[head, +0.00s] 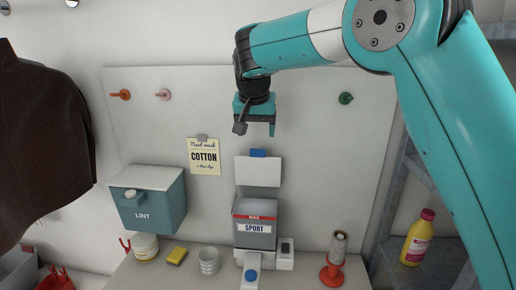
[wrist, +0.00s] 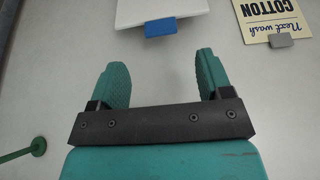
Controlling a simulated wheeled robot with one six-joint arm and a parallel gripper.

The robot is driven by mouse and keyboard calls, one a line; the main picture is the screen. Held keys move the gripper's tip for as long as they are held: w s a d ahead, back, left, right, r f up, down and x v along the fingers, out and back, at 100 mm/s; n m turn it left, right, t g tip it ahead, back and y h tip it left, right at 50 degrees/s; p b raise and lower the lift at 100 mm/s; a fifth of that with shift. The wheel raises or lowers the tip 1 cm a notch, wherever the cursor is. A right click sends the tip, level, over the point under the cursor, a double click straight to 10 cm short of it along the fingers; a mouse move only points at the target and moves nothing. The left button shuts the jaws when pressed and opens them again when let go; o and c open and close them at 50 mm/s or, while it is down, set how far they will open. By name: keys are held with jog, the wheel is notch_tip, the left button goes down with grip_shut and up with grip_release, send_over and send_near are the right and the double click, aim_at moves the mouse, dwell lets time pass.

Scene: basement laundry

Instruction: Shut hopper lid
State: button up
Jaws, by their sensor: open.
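The hopper (head: 254,240) is a grey bin labelled SPORT with a red MAX band, mounted above the bench. Its white lid (head: 257,172) stands open, raised upright behind the bin, with a blue tab (head: 257,153) on its top edge. My gripper (head: 256,131) is open and empty, above the tab and apart from it. In the wrist view, which shows the scene upside down, the blue tab (wrist: 160,27) and part of the white lid (wrist: 150,10) lie beyond the open fingers (wrist: 163,65). The rest of the lid is out of that frame.
A white cup (head: 209,262), yellow sponge (head: 177,256) and red spool stand (head: 331,275) are on the bench. Wall pegs include a green one (head: 346,98). A yellow bottle (head: 416,240) stands right.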

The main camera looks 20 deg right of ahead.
aim_at(257, 150)
jog(key=p+x, duration=0.2)
jog(key=x, duration=0.6)
